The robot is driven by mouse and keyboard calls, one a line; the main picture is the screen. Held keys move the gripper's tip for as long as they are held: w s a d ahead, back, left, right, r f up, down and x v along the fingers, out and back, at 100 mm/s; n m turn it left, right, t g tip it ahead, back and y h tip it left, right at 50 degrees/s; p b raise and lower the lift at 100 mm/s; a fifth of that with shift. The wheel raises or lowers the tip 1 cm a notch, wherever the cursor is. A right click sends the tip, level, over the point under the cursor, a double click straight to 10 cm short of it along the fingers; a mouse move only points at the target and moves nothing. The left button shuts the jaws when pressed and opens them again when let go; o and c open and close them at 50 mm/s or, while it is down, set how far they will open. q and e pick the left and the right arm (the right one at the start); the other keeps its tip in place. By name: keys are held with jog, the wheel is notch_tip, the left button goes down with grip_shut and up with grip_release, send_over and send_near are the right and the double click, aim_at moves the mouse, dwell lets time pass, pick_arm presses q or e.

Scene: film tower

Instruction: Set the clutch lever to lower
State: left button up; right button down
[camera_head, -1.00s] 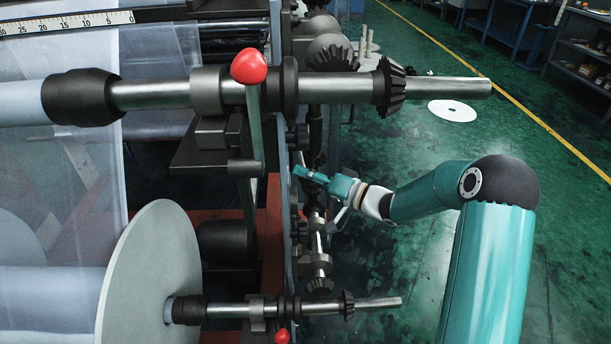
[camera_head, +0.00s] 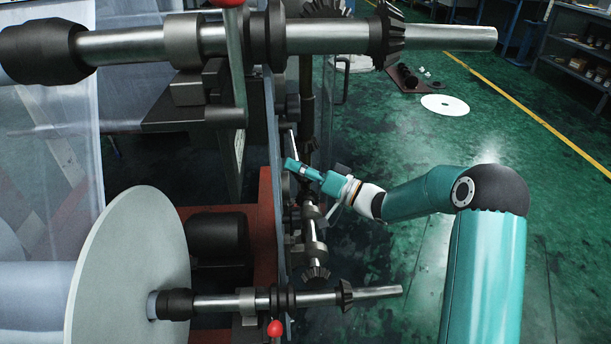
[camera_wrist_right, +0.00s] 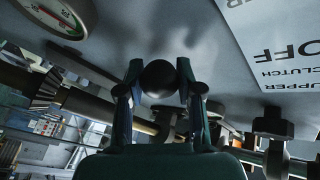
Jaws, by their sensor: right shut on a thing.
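My right gripper (camera_head: 291,163) is at the side of the machine frame in the head view, among the shafts and gears. In the right wrist view its two fingers (camera_wrist_right: 158,82) are closed around a dark round knob (camera_wrist_right: 158,76), which looks like the end of the clutch lever. The lever's stem is mostly hidden behind the knob. A white label (camera_wrist_right: 275,50) beside it shows upside down and reads "OFF" and "UPPER CLUTCH". My left gripper is not in view.
A large shaft (camera_head: 335,39) with a bevel gear crosses above my right gripper, and a smaller shaft (camera_head: 370,293) lies below. A round gauge (camera_wrist_right: 55,17) is on the panel. The green floor (camera_head: 400,270) to the right is mostly clear.

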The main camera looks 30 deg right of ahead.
pick_arm(q)
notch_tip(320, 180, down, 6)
jog(key=b, duration=0.4)
jog(key=shift+b, duration=0.3)
pick_arm(e)
jog(key=f+n, duration=0.1)
jog(key=n+y, duration=0.1)
jog(key=w+f+n, duration=0.1)
jog(key=shift+w+d+f+t, duration=0.1)
jog(key=shift+d+f+t, duration=0.2)
jog(key=shift+d+t, duration=0.1)
jog(key=c, duration=0.7)
grip_release()
jog(key=shift+w+f, duration=0.15)
jog(key=v, duration=1.2)
jog(key=shift+f, duration=0.15)
